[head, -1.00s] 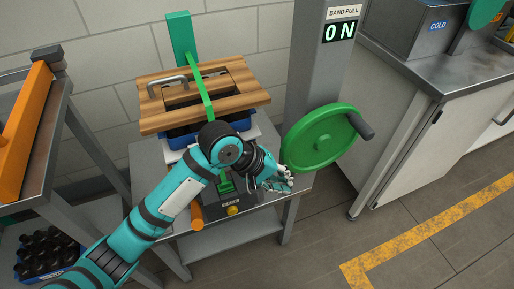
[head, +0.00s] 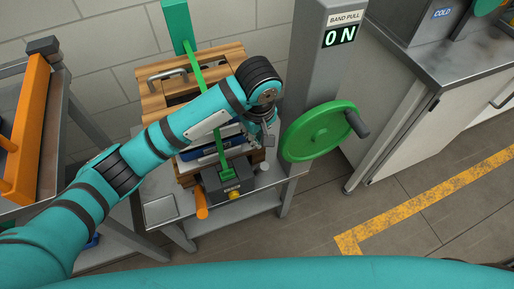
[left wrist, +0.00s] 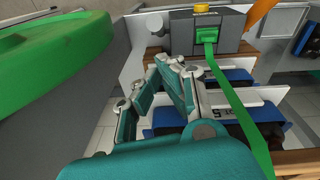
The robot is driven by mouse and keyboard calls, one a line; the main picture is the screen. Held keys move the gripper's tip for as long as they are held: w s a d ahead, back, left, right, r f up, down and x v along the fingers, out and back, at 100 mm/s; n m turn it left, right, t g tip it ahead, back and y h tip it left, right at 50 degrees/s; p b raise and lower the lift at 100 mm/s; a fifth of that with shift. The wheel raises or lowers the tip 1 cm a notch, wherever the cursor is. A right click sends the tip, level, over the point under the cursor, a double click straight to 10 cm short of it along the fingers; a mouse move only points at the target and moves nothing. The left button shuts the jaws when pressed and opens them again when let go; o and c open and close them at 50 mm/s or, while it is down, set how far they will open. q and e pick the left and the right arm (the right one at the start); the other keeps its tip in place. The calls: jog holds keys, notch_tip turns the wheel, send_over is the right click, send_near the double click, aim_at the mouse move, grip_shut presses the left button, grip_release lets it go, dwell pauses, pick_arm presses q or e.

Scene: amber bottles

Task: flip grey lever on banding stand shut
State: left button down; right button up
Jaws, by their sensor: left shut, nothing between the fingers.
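The banding stand's grey block (head: 212,184) sits at the front of the metal table, with a yellow knob (head: 234,194) and an orange handle (head: 201,205). A pale rounded tip (head: 263,167) shows at its right side; I cannot tell if it is the grey lever's end. My left gripper (head: 268,140) is shut and empty, behind and above that tip, left of the green wheel. Its fingers (left wrist: 168,68) show in the left wrist view, beside the green band (left wrist: 232,98).
The green wheel (head: 312,134) with a dark crank handle stands close right of my gripper, on a grey post (head: 318,85) reading ON. An orange-railed rack (head: 25,130) stands left.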

aim_at(261, 169)
pick_arm(q)
jog(key=f, duration=0.3)
jog(key=w+f, duration=0.1)
jog(key=f, duration=0.6)
jog(key=shift+w+b, duration=0.25)
jog(key=shift+b, duration=0.15)
